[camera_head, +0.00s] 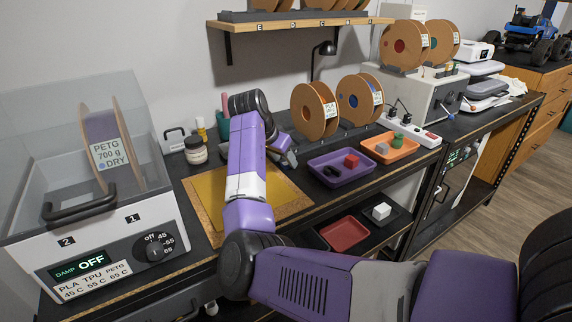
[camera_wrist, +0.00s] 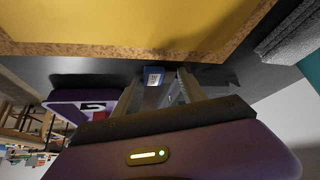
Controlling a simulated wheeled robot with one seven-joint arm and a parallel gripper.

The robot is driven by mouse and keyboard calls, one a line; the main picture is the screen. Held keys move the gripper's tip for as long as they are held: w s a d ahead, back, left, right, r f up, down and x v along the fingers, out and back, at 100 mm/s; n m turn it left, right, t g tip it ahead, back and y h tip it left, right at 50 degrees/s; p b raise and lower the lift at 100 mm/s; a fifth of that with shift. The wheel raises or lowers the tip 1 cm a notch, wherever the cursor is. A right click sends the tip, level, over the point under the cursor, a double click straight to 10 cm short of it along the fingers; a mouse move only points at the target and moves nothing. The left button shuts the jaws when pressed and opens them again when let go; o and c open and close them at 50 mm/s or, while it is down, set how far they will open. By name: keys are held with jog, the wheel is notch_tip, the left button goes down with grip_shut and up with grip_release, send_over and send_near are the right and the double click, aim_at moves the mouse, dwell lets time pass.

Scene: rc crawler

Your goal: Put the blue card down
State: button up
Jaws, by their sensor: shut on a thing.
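The blue card (camera_wrist: 153,76) shows small in the wrist view, its face with a pale label, between the fingertips of my gripper (camera_wrist: 157,82). My gripper is shut on it. The dark table top lies behind the card; I cannot tell whether the card touches it. In the head view my gripper (camera_head: 286,147) is over the dark table top, behind the yellow sheet (camera_head: 208,190) and left of the spools; the card cannot be made out there.
A purple tray (camera_head: 322,179) with a red cube (camera_head: 351,160) and a dark piece stands right of the gripper. An orange tray (camera_head: 403,148) is beyond it. Two spools (camera_head: 312,112) stand behind. The yellow sheet's bare part is clear.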

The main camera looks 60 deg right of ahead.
aim_at(284, 163)
notch_tip(284, 163, up, 20)
jog(key=shift+s, duration=0.1)
dwell(0.5)
